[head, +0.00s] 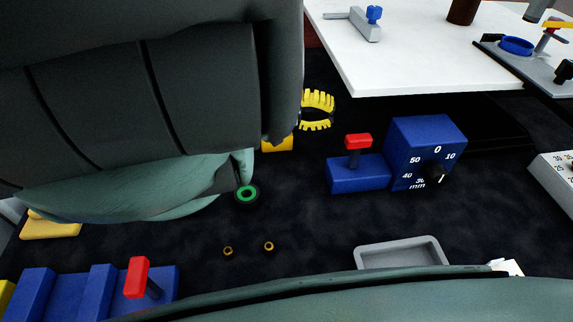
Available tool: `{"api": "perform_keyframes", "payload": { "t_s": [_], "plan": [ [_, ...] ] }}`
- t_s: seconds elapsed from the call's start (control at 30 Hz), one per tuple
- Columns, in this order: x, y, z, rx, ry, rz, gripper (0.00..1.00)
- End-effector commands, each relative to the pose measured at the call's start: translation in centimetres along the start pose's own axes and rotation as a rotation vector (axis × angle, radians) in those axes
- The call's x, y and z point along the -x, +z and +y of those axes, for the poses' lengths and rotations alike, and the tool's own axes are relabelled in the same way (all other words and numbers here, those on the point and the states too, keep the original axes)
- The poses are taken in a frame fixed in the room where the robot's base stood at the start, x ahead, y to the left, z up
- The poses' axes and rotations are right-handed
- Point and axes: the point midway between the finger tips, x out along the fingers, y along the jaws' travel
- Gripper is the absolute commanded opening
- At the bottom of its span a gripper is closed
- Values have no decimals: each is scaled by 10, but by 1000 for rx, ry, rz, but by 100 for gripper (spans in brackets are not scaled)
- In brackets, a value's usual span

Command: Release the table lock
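Two red-handled levers on blue bases show in the head view, and I cannot tell which one is the table lock. One red lever (358,142) stands upright on a blue block (357,174), beside a blue box with a numbered dial (435,174) marked in mm. The other red lever (137,277) leans slightly on a stepped blue block (66,294) at the lower left. A grey part with a blue knob (374,14) sits on a white tabletop (425,60). My dark arm covers the upper left. My gripper's fingers do not show.
A yellow toothed ring (317,110) stands beside my arm. A green-and-black ring (247,194) and two small brass pieces (228,251) lie on the dark surface. A shallow grey tray (402,252) lies at the lower middle. A grey fixture with a blue ring (516,46) is at upper right.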

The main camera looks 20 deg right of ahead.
Motion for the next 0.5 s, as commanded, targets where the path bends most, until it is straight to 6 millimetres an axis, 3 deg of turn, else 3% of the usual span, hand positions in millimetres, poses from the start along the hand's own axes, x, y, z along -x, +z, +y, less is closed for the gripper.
{"api": "perform_keyframes", "payload": {
  "t_s": [0.2,0.5],
  "plan": [
    [-43,3,5,2,1,-3,0],
    [-46,30,4,1,1,1,0]
  ]
}}
